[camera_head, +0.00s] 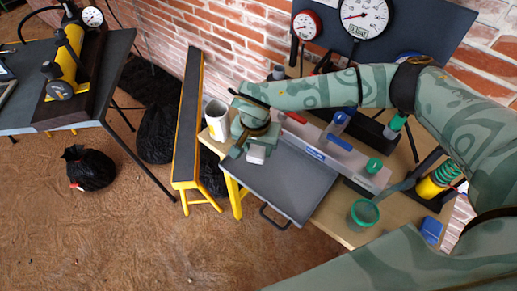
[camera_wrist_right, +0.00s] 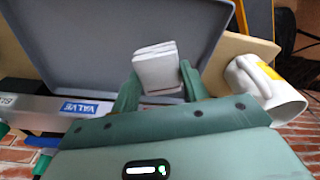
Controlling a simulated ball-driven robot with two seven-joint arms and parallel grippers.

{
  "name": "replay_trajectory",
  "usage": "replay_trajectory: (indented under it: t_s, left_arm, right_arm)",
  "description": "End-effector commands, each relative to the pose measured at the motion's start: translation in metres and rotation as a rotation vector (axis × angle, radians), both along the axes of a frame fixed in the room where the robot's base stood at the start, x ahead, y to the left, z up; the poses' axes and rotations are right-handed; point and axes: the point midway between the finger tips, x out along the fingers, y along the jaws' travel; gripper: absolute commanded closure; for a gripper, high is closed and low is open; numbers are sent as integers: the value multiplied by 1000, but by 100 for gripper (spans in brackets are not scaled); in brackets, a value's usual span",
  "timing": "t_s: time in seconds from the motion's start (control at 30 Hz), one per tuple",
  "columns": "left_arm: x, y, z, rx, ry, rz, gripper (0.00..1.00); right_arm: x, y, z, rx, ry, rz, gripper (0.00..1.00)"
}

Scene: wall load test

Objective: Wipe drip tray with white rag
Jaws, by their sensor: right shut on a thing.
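The drip tray (camera_head: 297,182) is a flat dark grey tray with a low rim and a handle at its near side, on the wooden table. It also fills the upper middle of the right wrist view (camera_wrist_right: 95,45). My right gripper (camera_head: 248,151) is at the tray's back left corner, shut on the white rag (camera_head: 256,156). The right wrist view shows the rag (camera_wrist_right: 155,70) as a small folded white block between the two green fingers, over the tray's edge area. I cannot tell whether the rag touches the tray. My left gripper is not in view.
A white mug (camera_head: 216,119) stands just left of the right gripper. A grey rail with a blue valve label (camera_head: 335,162) runs behind the tray. A green-rimmed cup (camera_head: 362,214) stands at the tray's right. A yellow-legged beam (camera_head: 188,120) stands left of the table.

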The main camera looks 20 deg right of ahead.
Motion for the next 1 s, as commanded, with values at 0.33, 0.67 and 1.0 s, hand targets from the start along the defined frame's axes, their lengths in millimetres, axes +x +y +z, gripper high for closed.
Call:
replay_trajectory:
  t_s: [0.33,0.67,1.0]
  left_arm:
    - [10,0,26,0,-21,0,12]
    - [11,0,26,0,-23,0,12]
    - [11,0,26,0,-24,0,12]
  right_arm:
    - [-1,2,33,0,-1,-13,74]
    - [-1,2,34,0,1,-15,74]
    - [-3,1,38,2,0,-2,74]
